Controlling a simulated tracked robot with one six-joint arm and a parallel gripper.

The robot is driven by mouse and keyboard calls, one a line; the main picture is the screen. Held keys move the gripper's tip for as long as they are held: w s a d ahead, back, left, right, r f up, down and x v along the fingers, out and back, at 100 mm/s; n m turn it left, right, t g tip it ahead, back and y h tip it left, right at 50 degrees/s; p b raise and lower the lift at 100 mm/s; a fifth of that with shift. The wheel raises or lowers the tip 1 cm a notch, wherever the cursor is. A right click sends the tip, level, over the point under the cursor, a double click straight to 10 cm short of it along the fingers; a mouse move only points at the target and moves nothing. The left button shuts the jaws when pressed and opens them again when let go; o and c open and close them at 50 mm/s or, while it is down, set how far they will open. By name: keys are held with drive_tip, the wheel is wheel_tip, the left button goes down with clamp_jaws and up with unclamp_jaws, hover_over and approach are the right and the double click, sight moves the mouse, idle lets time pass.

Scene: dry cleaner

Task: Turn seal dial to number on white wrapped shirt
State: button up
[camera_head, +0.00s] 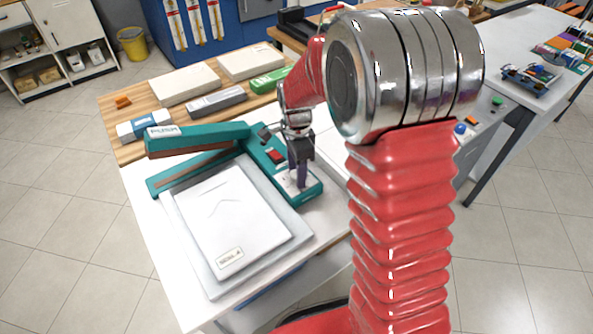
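The white wrapped shirt (228,210) lies flat on the table, in front of the teal heat sealer (260,150). A small label (230,257) near its lower edge seems to read "SEAL 4", but the print is tiny. The sealer's long arm is raised. Its control end, at right, has a red switch (275,156) and a pale dial panel (287,183). My gripper (301,184) points down onto this panel, its fingertips at or just above it. The fingers hide the dial, so its setting does not show. I cannot tell whether they are apart or closed on it.
Behind the sealer, a wooden counter holds white boxes (183,84), a grey box (216,101) and a green box (269,81). My red arm blocks much of the right side. White tabletop (150,213) is clear left of the shirt.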

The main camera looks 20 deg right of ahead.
drive_tip(key=shift+o, duration=0.4)
wheel_tip(320, 180, up, 14)
drive_tip(key=shift+f, duration=0.15)
idle(0.3)
idle(0.5)
drive_tip(key=s+r+n+t, duration=0.2)
drive_tip(key=s+r+n, duration=0.1)
drive_tip(key=s+n, duration=0.5)
drive_tip(key=s+r+n+t, duration=0.3)
drive_tip(key=s+n, duration=0.6)
drive_tip(key=s, duration=0.6)
drive_tip(key=shift+s+r+t, duration=0.2)
drive_tip(key=shift+s+t, duration=0.1)
